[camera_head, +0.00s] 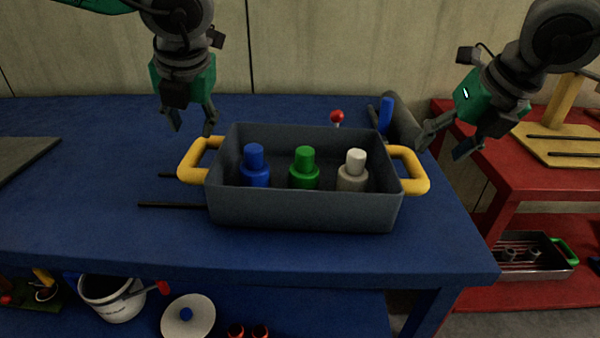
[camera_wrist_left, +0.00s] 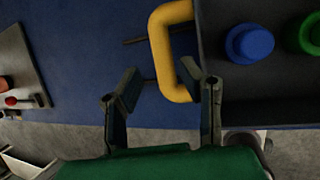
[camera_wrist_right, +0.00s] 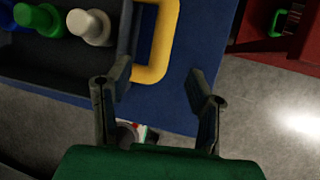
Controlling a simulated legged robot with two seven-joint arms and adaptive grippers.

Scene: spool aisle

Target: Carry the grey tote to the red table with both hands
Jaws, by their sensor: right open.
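The grey tote (camera_head: 300,212) stands upright on the blue table (camera_head: 80,225). It holds a blue bottle (camera_head: 255,170), a green bottle (camera_head: 304,172) and a white bottle (camera_head: 353,172). It has a yellow handle on each end, left (camera_head: 190,165) and right (camera_head: 415,172). My left gripper (camera_head: 193,125) is open and empty above and behind the left handle; the handle also shows in the left wrist view (camera_wrist_left: 161,50). My right gripper (camera_head: 445,145) is open and empty, above and to the right of the right handle, which shows in the right wrist view (camera_wrist_right: 160,45). The red table (camera_head: 530,165) is at the right.
A dark cylinder (camera_head: 402,122), a blue-handled tool (camera_head: 386,113) and a red knob (camera_head: 337,116) are behind the tote. A wooden rack (camera_head: 560,140) stands on the red table. A bucket (camera_head: 112,300) and a lid (camera_head: 188,318) sit on the blue table's lower shelf.

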